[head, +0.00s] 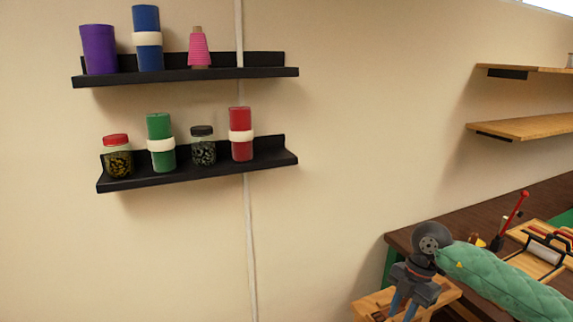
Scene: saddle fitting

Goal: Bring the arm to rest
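My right gripper (401,309) is in the lower right of the head view, at the end of my arm in its green quilted sleeve. Its two blue fingers point down, with a gap between them. I see nothing held in the gap. The fingers are in front of a light wooden piece (443,298); I cannot tell whether they touch it. My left gripper is out of view.
Two black wall shelves (190,75) (200,175) hold spools, rolls and jars at upper left. Wooden shelves (530,127) hang at right. A dark workbench (455,212) with a red-handled tool (515,209) stands behind my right arm.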

